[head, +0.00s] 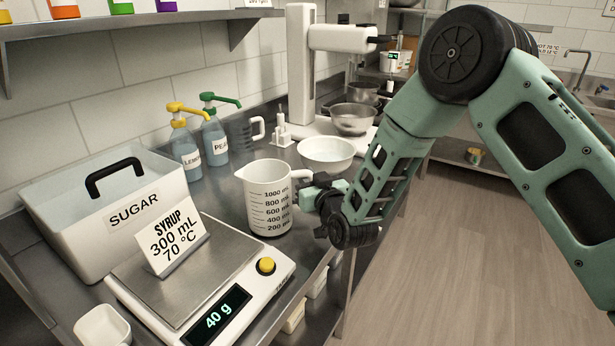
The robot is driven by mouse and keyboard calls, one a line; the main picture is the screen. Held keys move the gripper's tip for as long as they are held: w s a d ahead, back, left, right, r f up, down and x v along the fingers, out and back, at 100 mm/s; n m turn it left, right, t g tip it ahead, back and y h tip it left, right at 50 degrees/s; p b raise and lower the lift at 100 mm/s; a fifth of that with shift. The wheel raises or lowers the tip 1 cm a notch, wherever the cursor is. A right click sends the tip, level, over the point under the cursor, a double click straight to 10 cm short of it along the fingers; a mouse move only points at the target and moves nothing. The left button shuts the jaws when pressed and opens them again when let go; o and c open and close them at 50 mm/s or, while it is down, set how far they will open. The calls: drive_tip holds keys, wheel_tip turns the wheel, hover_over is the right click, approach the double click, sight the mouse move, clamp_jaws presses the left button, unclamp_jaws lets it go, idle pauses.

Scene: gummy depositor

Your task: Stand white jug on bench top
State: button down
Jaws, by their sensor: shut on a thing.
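The white jug (268,205), with black measuring marks up to 1000 mL, is upright over the steel bench top (222,207), behind the scale. Its handle points right. My gripper (308,194) comes in from the right and is shut on the handle; the fingertips are small and partly hidden. The jug's base is at or very near the bench surface; I cannot tell whether it touches. The inside of the jug is mostly hidden.
A scale (265,300) reading 40 g stands in front, bearing a syrup card (172,240). A sugar bin (110,205), pump bottles (186,150) and a white bowl (326,155) surround the jug. The bench's front edge is close on the right.

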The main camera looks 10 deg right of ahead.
drive_tip(key=shift+f, duration=0.25)
drive_tip(key=c, duration=1.3)
unclamp_jaws()
drive_tip(key=b+v, duration=0.3)
drive_tip(key=v, duration=1.4)
drive_tip(key=shift+s, duration=0.2)
